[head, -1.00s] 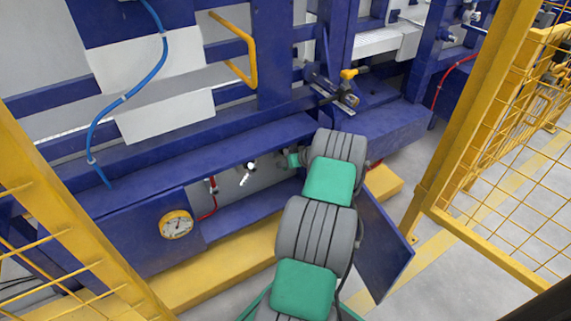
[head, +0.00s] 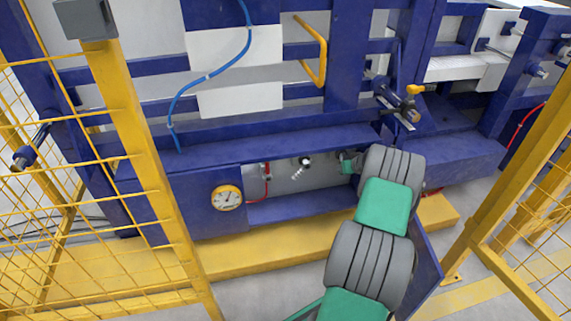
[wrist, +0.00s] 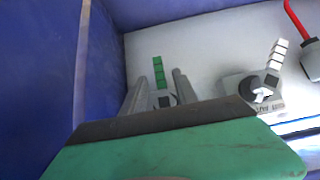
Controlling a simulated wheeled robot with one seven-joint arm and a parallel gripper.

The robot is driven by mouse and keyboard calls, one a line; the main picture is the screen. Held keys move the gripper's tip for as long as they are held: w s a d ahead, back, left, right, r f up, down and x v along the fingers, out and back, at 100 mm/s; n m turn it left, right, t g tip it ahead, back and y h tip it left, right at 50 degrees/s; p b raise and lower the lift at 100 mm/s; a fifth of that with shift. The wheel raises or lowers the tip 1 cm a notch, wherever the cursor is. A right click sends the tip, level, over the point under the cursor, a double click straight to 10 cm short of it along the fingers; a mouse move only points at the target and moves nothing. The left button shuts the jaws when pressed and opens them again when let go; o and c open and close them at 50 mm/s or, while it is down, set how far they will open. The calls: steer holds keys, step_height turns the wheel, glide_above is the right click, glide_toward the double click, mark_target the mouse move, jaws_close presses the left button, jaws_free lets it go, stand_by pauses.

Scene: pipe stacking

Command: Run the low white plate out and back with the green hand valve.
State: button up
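The green hand valve (wrist: 159,74) stands upright in the wrist view, its grey body partly hidden behind my gripper. My gripper (wrist: 157,85) has one grey finger on each side of it, with gaps showing, so it looks open around the valve. In the head view my gripper (head: 347,162) is at the right end of the recess under the blue beam, and the green valve cannot be made out there. The low white plate (head: 240,99) hangs on the blue frame, below a larger white plate (head: 234,51).
A white-handled valve (wrist: 268,75) stands just right of the green one in the wrist view. A red hose (wrist: 298,18) is beyond it. A blue wall (wrist: 40,60) is close on the left. Yellow mesh fences (head: 150,170) flank the machine; a gauge (head: 227,198) is left of the recess.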

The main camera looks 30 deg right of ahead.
steer(key=s+a+r+g+p, duration=0.1)
steer(key=a+r, duration=0.4)
steer(key=a, duration=0.5)
steer(key=a+r+n+g+y+p, duration=0.1)
steer(key=a+r+p, duration=0.1)
steer(key=a+r, duration=0.4)
steer(key=s+a+r+g+y+p, duration=0.1)
steer(key=a+r, duration=0.4)
steer(key=a, duration=0.8)
steer(key=shift+s+a+r+n+p, duration=0.3)
steer(key=shift+r, duration=0.1)
